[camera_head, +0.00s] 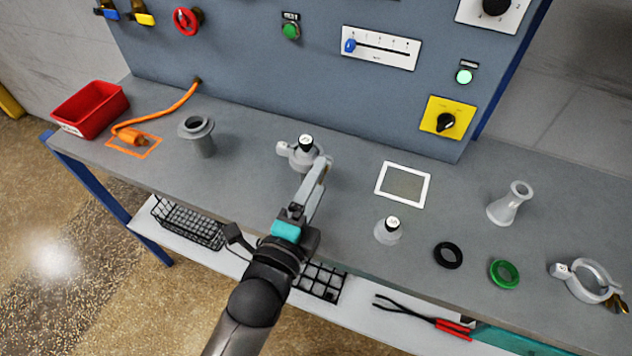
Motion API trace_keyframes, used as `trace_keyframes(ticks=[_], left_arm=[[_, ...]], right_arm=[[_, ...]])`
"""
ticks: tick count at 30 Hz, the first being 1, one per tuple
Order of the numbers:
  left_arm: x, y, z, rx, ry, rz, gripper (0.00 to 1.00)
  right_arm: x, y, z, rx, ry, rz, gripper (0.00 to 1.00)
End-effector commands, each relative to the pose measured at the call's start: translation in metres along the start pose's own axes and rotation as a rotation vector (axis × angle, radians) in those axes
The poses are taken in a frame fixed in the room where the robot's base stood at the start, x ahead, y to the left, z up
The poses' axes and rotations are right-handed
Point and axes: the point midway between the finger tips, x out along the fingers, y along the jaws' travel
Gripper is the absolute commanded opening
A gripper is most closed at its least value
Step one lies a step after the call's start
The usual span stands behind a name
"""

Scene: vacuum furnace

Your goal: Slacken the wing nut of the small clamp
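The small clamp (283,148) sits on the bench at the middle, around a grey fitting with a black-and-white cap (306,143). A pale lug shows on its left side; its right side and the wing nut are hidden behind my gripper. My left gripper (321,169) comes up from below, with its fingers at the right side of the clamp. I cannot tell whether the fingers are open, shut or touching the nut. A larger clamp (585,294) with a brass-coloured nut (616,303) lies at the far right. My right gripper is not in view.
A grey flanged pipe (199,139) stands left of the clamp. Right are a white-framed square (429,191), a second capped fitting (387,232), a black ring (448,256), a green ring (504,273) and a conical fitting (508,207). The control panel (260,75) rises behind.

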Motion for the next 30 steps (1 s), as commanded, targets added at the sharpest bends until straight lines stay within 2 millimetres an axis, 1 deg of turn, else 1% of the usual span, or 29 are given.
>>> trace_keyframes(ticks=[1, 2, 19, 25, 30], left_arm=[[-0.0001, 0.0000, 0.0000, 0.000, 0.000, 0.000, 0.68], [-0.0002, 0.0000, 0.0001, 0.000, 0.000, 0.000, 0.65], [-0.0003, 0.0000, 0.0002, 0.000, 0.000, 0.000, 0.00], [-0.0003, -0.0004, 0.0002, -0.007, 0.000, 0.000, 0.00], [-0.0002, -0.0015, 0.0002, -0.055, 0.000, 0.001, 0.00]], right_arm=[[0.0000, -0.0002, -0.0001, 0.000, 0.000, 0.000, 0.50], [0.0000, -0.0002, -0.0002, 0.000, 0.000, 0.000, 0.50], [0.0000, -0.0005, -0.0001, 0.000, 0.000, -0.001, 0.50], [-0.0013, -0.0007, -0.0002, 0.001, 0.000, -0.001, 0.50], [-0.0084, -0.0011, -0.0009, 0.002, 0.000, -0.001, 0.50]])
